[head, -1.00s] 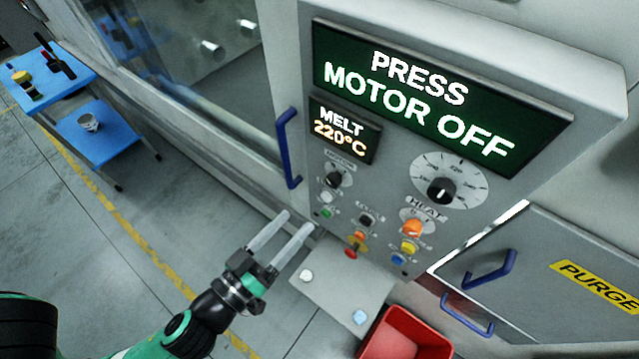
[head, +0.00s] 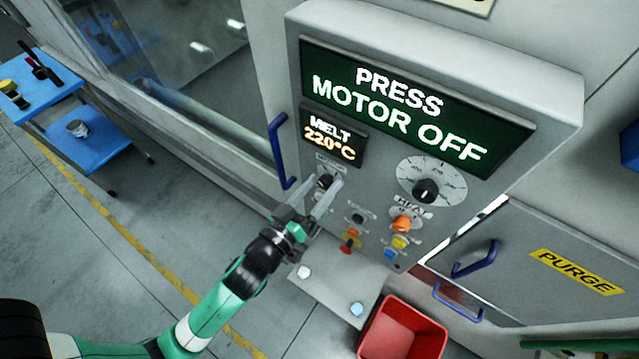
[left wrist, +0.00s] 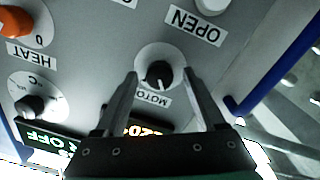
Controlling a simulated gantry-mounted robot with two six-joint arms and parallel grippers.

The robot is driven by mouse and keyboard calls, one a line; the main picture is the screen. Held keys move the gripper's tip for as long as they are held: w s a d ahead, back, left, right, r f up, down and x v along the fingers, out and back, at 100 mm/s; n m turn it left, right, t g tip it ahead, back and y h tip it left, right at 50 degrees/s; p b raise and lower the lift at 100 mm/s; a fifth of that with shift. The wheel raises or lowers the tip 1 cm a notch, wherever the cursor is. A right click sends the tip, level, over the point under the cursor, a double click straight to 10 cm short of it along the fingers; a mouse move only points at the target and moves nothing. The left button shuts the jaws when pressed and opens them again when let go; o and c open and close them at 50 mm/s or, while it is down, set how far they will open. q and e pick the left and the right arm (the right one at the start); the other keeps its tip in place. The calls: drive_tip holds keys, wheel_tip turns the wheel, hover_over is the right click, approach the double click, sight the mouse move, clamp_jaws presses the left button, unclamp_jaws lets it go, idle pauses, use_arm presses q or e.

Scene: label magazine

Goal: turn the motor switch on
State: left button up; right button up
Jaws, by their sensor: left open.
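The motor switch is a black rotary knob on a pale round plate; in the left wrist view the knob (left wrist: 158,74) sits above its MOTOR label. In the head view the knob (head: 324,182) shows partly behind my fingers. My left gripper (head: 330,190) is open, its fingertips at the panel. In the left wrist view its two fingers (left wrist: 163,80) stand on either side of the knob, with gaps to it. The display (head: 410,110) reads PRESS MOTOR OFF. My right gripper is not in view.
On the panel are an orange HEAT switch (head: 403,224), a large dial (head: 427,190), and several coloured buttons below. A blue door handle (head: 279,150) stands close to the left of the knob. A red bin (head: 402,330) stands below.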

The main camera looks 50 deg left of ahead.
use_arm(q)
drive_tip(key=shift+c, duration=0.2)
clamp_jaws()
drive_tip(key=shift+m, duration=0.3)
drive_tip(key=m+p, duration=0.1)
drive_tip(key=m, duration=0.5)
drive_tip(key=shift+d+r+p, duration=0.1)
drive_tip(key=shift+p, duration=0.3)
drive_tip(key=m+p, duration=0.1)
drive_tip(key=m, duration=0.2)
drive_tip(key=shift+m, duration=0.3)
drive_tip(key=shift+m+p, duration=0.35)
drive_tip(key=shift+m, duration=1.35)
